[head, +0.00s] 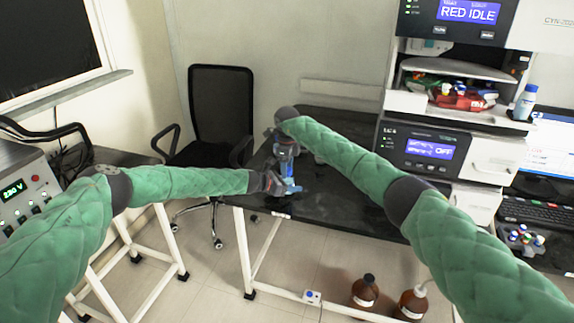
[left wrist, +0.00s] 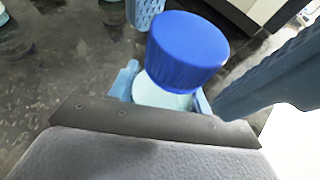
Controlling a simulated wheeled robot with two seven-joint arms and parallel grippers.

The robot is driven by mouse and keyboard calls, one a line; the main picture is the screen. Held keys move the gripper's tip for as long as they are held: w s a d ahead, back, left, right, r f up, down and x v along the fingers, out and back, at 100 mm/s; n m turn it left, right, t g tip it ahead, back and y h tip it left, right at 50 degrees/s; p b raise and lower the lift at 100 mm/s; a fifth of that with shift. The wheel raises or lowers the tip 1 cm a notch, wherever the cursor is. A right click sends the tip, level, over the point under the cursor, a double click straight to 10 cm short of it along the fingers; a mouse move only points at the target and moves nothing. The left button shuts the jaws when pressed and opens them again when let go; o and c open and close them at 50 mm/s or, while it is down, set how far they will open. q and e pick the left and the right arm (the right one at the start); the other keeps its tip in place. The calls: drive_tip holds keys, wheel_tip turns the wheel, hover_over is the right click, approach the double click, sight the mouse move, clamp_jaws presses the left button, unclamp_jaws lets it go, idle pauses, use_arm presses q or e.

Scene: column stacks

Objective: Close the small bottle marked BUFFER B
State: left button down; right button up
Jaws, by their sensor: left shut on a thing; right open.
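A small pale bottle (left wrist: 160,96) shows in the left wrist view, with a ribbed blue cap (left wrist: 187,50) over its mouth. The cap looks tilted against the bottle; I cannot tell whether it is seated. My left gripper (head: 291,188) is shut on the bottle, its light blue fingers on either side below the cap. My right gripper (head: 286,162) comes down from above and is open; its fingers show apart on either side of the cap in the left wrist view (left wrist: 205,45). No label is readable, and the bottle is mostly hidden in the head view.
Both grippers are over the left part of the black table (head: 345,195). An instrument stack (head: 430,150) stands at the table's right. A black chair (head: 220,110) is behind on the left. Brown bottles (head: 365,290) stand on the floor in front.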

drive_tip(key=shift+c, duration=0.2)
drive_tip(key=c, duration=1)
drive_tip(key=shift+o, duration=0.2)
drive_tip(key=m, duration=0.7)
drive_tip(key=o, duration=1.2)
drive_tip(key=shift+c, duration=0.2)
wheel_tip(320, 180, up, 12)
drive_tip(key=shift+f, duration=0.1)
use_arm(q)
drive_tip(key=c, duration=0.6)
unclamp_jaws()
